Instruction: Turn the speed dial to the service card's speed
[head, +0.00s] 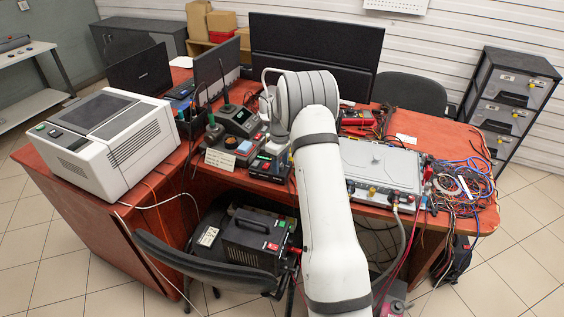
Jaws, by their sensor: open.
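My white arm rises through the middle of the head view and bends down over the desk (455,215). Its end is hidden behind its own links, so my gripper does not show. A small beige card (220,158) with unreadable marks stands at the desk's front edge, left of my arm. A pale label (208,236) shows on the black unit below. I cannot tell which is the service card. A silver-grey box (385,165) right of my arm has several coloured fittings on its front. No speed dial can be made out for sure.
Control boxes with joysticks (214,130) crowd the desk left of my arm. A white machine (105,135) fills the left wing. Tangled cables (460,185) cover the right end. A black unit (255,235) and a chair (205,262) stand in front. Tiled floor is free at lower right.

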